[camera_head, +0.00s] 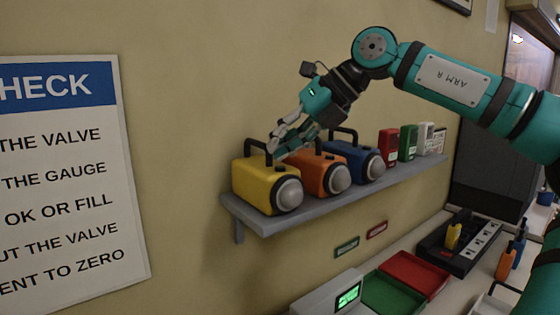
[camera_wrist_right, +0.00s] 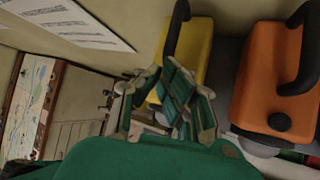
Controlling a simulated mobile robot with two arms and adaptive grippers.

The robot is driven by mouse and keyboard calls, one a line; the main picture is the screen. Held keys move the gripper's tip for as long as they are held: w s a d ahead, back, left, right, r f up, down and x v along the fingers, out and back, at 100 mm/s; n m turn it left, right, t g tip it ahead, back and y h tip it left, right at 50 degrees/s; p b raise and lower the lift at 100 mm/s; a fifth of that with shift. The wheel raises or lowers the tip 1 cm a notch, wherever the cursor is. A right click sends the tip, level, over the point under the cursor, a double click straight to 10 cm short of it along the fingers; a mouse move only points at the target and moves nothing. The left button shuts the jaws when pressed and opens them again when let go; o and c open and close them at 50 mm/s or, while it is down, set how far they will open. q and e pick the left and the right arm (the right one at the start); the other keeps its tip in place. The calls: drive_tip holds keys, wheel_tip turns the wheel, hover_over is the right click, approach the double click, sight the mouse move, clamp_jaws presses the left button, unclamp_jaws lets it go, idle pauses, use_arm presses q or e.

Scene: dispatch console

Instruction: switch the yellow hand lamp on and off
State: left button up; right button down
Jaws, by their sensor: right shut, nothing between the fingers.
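The yellow hand lamp (camera_head: 255,187) stands at the left end of the wall shelf, with a black handle on top and a round pale lens facing the room. My right gripper (camera_head: 276,150) is shut and empty, its fingertips at the top of the yellow lamp beside the handle. Whether they touch the lamp I cannot tell. In the right wrist view, the shut fingers (camera_wrist_right: 176,95) overlap the yellow lamp (camera_wrist_right: 190,50) and hide part of it. Its switch is not visible in either view. My left gripper is out of view.
An orange lamp (camera_head: 325,175) and a blue lamp (camera_head: 352,160) stand close to the right on the grey shelf (camera_head: 300,217). Red, green and white boxes stand further along. Below are a green tray (camera_head: 390,296), a red tray (camera_head: 415,272) and a device with a green display (camera_head: 347,296).

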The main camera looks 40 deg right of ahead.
sight(281, 166)
drive_tip(key=shift+r, duration=0.15)
wheel_tip(281, 166, up, 5)
drive_tip(key=p, duration=0.4)
drive_tip(key=shift+p, duration=0.35)
idle(0.6)
